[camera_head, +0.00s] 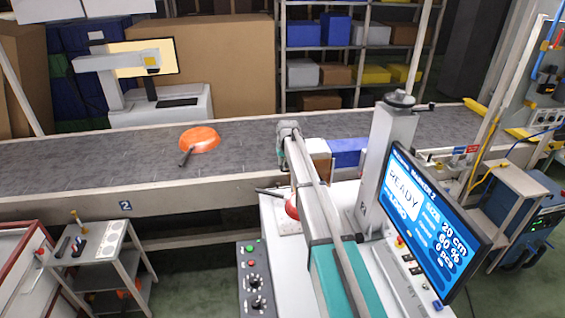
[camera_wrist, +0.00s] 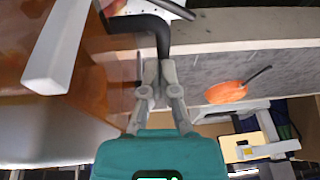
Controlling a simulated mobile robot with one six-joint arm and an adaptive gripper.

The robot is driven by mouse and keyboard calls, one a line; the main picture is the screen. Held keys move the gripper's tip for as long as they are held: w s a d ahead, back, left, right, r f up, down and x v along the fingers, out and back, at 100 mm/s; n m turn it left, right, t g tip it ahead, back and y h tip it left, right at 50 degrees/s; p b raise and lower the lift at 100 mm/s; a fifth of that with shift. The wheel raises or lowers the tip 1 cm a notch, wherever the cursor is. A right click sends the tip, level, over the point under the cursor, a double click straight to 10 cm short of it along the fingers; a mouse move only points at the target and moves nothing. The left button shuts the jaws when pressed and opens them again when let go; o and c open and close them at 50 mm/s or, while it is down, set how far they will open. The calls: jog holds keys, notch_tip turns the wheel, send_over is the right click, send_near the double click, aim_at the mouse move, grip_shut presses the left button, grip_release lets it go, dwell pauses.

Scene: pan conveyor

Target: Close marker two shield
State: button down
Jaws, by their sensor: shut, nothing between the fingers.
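Marker two, with its screen (camera_head: 430,220) reading READY, stands at the right of the head view. A red pan (camera_head: 292,207) sits on its bed, partly hidden by my arm. In the wrist view an amber see-through panel (camera_wrist: 45,95), which looks like the shield, fills the left side. A black bent bar (camera_wrist: 160,32), perhaps its handle, runs across the top. My gripper (camera_wrist: 155,68) is shut and empty, its fingertips close to the bar's lower end. I cannot tell whether they touch it.
An orange pan (camera_head: 200,138) lies on the conveyor (camera_head: 100,165). A control panel (camera_head: 253,280) with buttons is at the front, and a small side table (camera_head: 100,242) is at the left. The marker's column (camera_head: 393,150) stands close right of my arm.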

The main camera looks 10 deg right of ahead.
jog(key=shift+f+b, duration=2.15)
jog(key=shift+f, duration=0.1)
jog(key=shift+r, duration=0.15)
jog(key=w+p+v, duration=0.1)
jog(key=p+v, duration=1.2)
jog(key=shift+d+r, duration=0.35)
jog(key=shift+d, duration=0.05)
jog(key=shift+s+p, duration=0.1)
jog(key=shift+p, duration=0.2)
jog(key=shift+f, duration=0.1)
